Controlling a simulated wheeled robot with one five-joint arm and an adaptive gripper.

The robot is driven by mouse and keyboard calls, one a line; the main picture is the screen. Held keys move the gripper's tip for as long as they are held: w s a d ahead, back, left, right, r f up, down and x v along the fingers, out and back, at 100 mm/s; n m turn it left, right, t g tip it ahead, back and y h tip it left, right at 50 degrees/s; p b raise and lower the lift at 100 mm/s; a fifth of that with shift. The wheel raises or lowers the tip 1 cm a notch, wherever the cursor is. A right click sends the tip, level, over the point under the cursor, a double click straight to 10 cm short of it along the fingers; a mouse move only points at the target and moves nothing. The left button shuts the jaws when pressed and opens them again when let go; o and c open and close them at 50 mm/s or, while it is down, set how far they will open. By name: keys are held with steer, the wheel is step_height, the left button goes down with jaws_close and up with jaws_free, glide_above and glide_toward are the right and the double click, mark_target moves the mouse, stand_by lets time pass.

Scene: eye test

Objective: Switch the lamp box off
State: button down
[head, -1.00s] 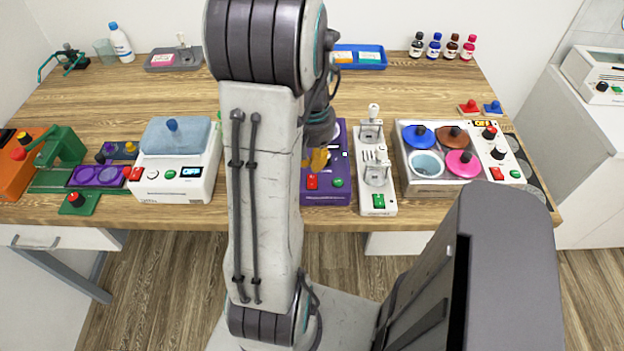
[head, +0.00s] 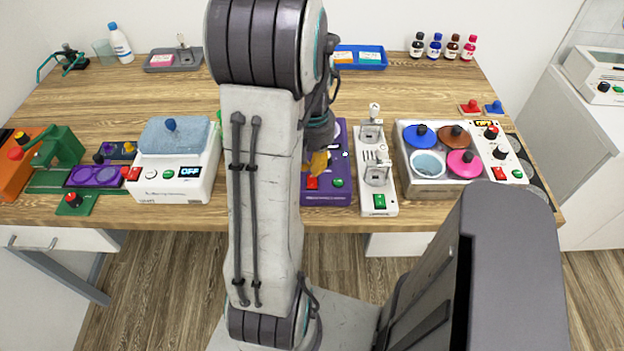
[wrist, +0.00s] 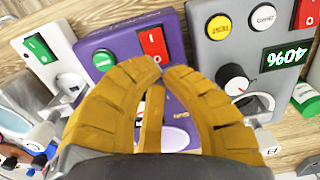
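A purple box (head: 327,192) stands at the front middle of the table, partly hidden by my arm. It may be the lamp box; I cannot read its label. It has a red rocker switch (head: 312,183) and a round green button (head: 338,183). In the wrist view the purple box (wrist: 120,43) shows the red rocker (wrist: 153,42) and green button (wrist: 104,60) just beyond my fingertips. A pale oval on its face is partly covered by the fingers. My ochre gripper (wrist: 161,68) is shut and empty, its tips near the red rocker; contact cannot be told.
In the wrist view a grey box (wrist: 205,60) with a 40% display stands close beside the purple one. A white device (head: 378,205) with a green switch stands right of it, then a hotplate box (head: 430,189). A white box (head: 172,188) reading OFF stands left.

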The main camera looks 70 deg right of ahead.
mark_target(312, 176)
steer(key=shift+f+b, duration=0.7)
steer(key=shift+f, duration=0.2)
stand_by(0.4)
steer(key=shift+r, duration=0.1)
steer(key=shift+r+p, duration=2.9)
steer(key=shift+r, duration=0.6)
